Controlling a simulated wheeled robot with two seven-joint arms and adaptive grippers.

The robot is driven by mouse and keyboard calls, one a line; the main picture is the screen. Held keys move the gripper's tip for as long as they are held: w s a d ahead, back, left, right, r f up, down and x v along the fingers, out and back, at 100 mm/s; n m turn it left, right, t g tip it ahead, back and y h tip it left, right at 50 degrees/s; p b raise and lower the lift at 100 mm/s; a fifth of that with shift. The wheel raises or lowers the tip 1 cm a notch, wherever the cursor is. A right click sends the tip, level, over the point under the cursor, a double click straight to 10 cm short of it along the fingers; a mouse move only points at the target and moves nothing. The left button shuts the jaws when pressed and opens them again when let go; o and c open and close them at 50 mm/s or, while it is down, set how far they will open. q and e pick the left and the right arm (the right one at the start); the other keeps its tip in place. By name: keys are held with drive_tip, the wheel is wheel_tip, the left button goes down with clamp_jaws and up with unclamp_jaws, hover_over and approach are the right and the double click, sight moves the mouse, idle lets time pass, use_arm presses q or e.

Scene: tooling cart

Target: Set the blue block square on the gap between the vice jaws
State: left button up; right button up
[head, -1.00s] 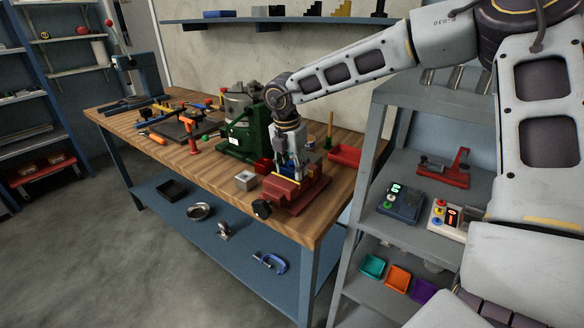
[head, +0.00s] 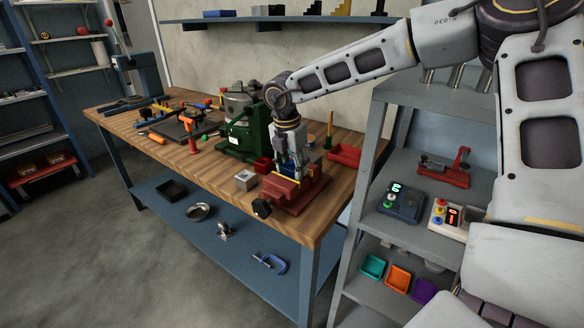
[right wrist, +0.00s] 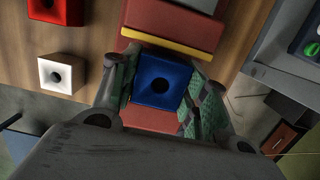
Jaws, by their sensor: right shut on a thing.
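In the head view my right gripper (head: 288,166) points down over the red vice (head: 301,194) at the bench's front right. In the right wrist view one red vice jaw with a yellow strip (right wrist: 168,44) lies just beyond the block, and more red vice shows below it. The jaw gap is hidden, so I cannot tell whether the block touches the jaws. My left gripper is not in view.
A white-grey block (head: 245,180) with a hole stands left of the vice, and a red block (head: 263,165) behind it. A green machine (head: 240,135) stands at the back left. A red tray (head: 345,155) and grey shelf rack (head: 372,130) are to the right.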

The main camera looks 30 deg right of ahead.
drive_tip(key=shift+b, duration=0.35)
idle(0.8)
idle(0.4)
drive_tip(key=o, duration=1.2)
drive_tip(key=shift+o, duration=0.7)
drive_tip(key=shift+f, duration=0.1)
drive_tip(key=o, duration=0.3)
drive_tip(key=shift+r+p, duration=0.75)
drive_tip(key=shift+r, duration=2.3)
